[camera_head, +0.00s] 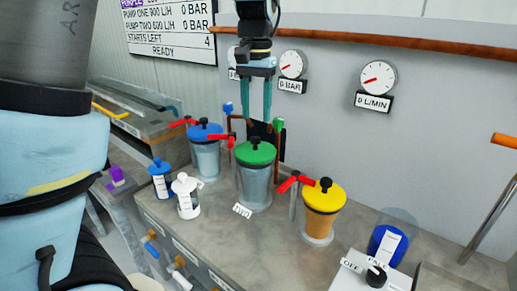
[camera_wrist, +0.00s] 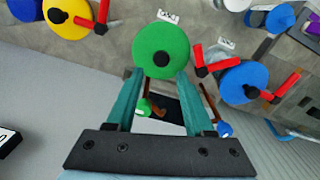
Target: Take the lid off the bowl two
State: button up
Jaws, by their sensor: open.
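The bowl two (camera_head: 255,185) is a clear vessel on the grey bench, with a label reading TWO (camera_head: 242,210) in front of it. Its green lid (camera_head: 255,153) has a small black knob (camera_head: 257,142) and sits on the bowl. In the wrist view the green lid (camera_wrist: 162,38) shows at the top centre, just beyond my fingertips. My gripper (camera_head: 256,118) points down with its teal fingers apart and empty. It is above and apart from the lid, seemingly a little behind it.
A blue-lidded bowl (camera_head: 205,157) stands to the left and a yellow-lidded one (camera_head: 322,205) to the right. Red-handled valves (camera_head: 290,182) stand close between the bowls. Small blue (camera_head: 160,180) and white (camera_head: 186,197) containers stand at front left. A switch box (camera_head: 372,272) is at front right.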

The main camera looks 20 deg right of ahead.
aim_at(256, 137)
jog(key=shift+w+f+p, duration=0.15)
jog(key=shift+f+p, duration=0.85)
jog(key=shift+f, duration=2.8)
grip_shut()
